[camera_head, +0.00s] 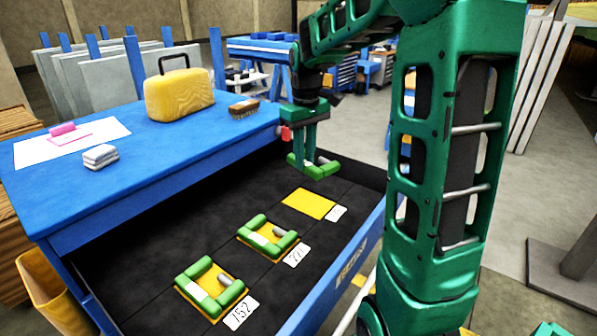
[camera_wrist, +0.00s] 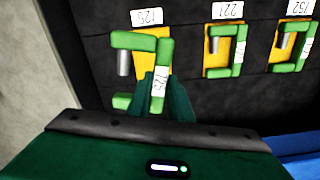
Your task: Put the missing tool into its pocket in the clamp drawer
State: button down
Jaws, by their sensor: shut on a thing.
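My gripper (camera_head: 303,148) is shut on a green C-shaped clamp (camera_head: 318,170) with a grey screw, held above the open drawer (camera_head: 150,303). In the wrist view the fingers (camera_wrist: 163,88) grip the clamp (camera_wrist: 127,41) at its white-labelled back. The empty yellow pocket (camera_head: 309,204) lies below the clamp, slightly nearer the viewer. In the wrist view this pocket (camera_wrist: 150,31) shows partly behind the clamp; how high the clamp is above it is hard to tell. Two similar clamps lie in yellow pockets: the middle clamp (camera_head: 252,225) and the near clamp (camera_head: 186,270).
White number tags (camera_head: 337,213) sit beside the pockets. The drawer's blue front wall (camera_head: 345,270) runs along the right. The blue bench top (camera_head: 160,145) carries a yellow case (camera_head: 180,97), a brush (camera_head: 244,108), a grey-white block (camera_head: 100,156) and a pink item (camera_head: 63,129) on paper.

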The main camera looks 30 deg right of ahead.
jog(key=f+n, duration=0.2)
jog(key=s+a+f, duration=0.1)
jog(key=shift+f+n, duration=0.35)
jog(key=shift+n, duration=0.05)
jog(key=shift+f, duration=3.6)
jog(key=shift+f, duration=0.5)
jog(key=c, duration=1.5)
grip_release()
notch_tip(320, 180, up, 11)
jog(key=shift+f, duration=0.1)
